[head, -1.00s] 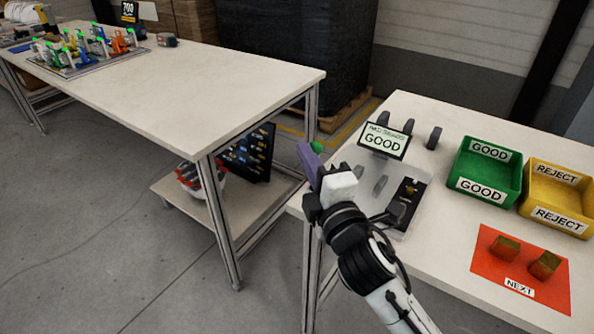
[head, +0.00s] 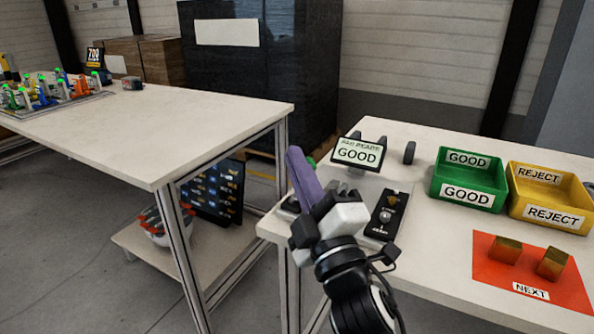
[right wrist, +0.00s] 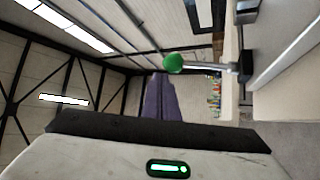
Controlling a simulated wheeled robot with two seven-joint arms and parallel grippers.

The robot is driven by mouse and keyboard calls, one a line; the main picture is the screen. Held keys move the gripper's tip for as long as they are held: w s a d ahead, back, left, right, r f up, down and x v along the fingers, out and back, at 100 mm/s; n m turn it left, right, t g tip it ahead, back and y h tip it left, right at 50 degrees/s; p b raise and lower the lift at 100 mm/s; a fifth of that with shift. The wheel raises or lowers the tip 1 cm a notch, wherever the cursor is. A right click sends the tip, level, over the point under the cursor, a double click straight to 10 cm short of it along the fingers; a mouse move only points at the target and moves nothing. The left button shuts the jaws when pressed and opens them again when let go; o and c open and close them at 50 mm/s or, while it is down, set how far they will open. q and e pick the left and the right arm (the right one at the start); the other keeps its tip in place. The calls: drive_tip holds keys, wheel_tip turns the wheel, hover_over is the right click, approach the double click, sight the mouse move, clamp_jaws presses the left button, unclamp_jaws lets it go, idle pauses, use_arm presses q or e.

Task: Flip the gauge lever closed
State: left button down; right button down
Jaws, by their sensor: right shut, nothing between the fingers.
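The gauge has a grey base and a small display (head: 357,152) that reads GOOD, on the right-hand table. Its lever shows a green knob (right wrist: 173,63) on a thin metal rod in the right wrist view. In the head view only a bit of the green knob (head: 311,162) shows, just behind my purple fingers. My right gripper (head: 294,155) is shut and empty, its fingers pointing up and away at the gauge's left side. In the right wrist view the fingers (right wrist: 160,98) are below the knob, apparently apart from it. My left gripper is out of view.
A black switch panel (head: 389,214) lies right of my gripper. A green GOOD bin (head: 469,180), a yellow REJECT bin (head: 551,196) and an orange NEXT mat (head: 490,278) with two brownish blocks stand further right. Another table (head: 200,115) is at left, with a floor gap between.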

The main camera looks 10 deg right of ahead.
use_arm(q)
drive_tip(key=p, duration=0.1)
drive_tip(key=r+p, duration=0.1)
drive_tip(key=p, duration=0.1)
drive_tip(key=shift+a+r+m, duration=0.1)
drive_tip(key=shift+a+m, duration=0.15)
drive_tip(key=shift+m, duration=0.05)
use_arm(e)
wheel_tip(320, 180, up, 8)
drive_tip(key=shift+r, duration=0.25)
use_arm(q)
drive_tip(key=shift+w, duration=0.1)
